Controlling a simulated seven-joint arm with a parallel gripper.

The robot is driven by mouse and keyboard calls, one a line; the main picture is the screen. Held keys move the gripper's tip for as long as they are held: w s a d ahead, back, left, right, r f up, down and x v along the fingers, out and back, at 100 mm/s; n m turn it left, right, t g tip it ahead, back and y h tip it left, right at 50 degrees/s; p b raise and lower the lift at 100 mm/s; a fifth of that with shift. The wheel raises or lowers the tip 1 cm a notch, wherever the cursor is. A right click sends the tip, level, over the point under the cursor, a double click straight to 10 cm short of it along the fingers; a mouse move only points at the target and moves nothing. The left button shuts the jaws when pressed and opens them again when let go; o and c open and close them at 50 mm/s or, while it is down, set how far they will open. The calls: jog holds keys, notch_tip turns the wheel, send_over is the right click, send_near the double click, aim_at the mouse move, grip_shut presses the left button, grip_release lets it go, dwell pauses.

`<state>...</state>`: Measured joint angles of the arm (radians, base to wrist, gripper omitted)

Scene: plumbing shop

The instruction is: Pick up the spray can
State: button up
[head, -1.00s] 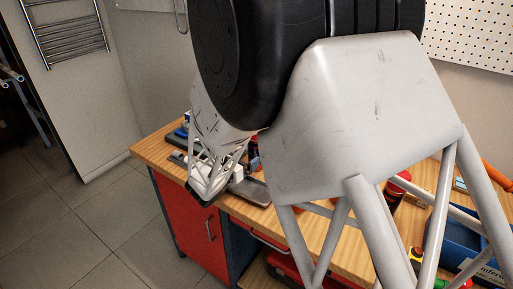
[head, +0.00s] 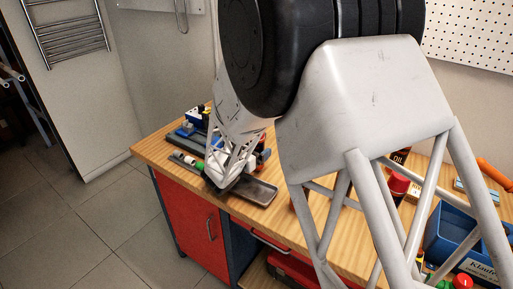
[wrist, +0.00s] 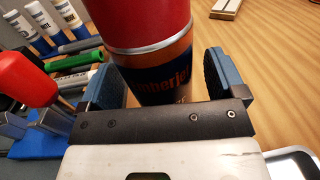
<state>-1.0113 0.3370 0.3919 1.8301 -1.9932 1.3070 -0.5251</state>
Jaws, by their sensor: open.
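The spray can (wrist: 155,70) stands in the wrist view with a red cap, a silver ring and an orange and dark label. My gripper (wrist: 162,62) is open, with one blue-padded finger on each side of the can. A narrow gap shows between the can and each finger; I see no firm grip. The can's lower end is hidden behind the gripper's dark crossbar. In the head view my gripper (head: 226,180) is low over the left part of the bench, and my arm hides much of it. A bit of red and orange shows just beside it there.
A red-handled tool (wrist: 25,80) stands close left of my gripper, with white bottles (wrist: 40,22) and a green-handled tool (wrist: 75,62) behind. A grey tray (head: 250,190) lies near the bench front. A blue bin (head: 450,235) stands right. Bare wood lies right of the can.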

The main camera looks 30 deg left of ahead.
jog(key=shift+w, duration=0.2)
dwell(0.4)
jog(key=c, duration=1.2)
jog(key=shift+r, duration=0.15)
jog(key=s+d+r, duration=0.1)
jog(key=s+d, duration=0.2)
jog(key=d, duration=0.1)
jog(key=s+d+r, duration=0.2)
jog(key=s+d, duration=0.1)
jog(key=s, duration=0.1)
jog(key=s+d+r, duration=0.1)
jog(key=s+d, duration=0.3)
jog(key=shift+d+r, duration=0.3)
jog(key=shift+r, duration=0.05)
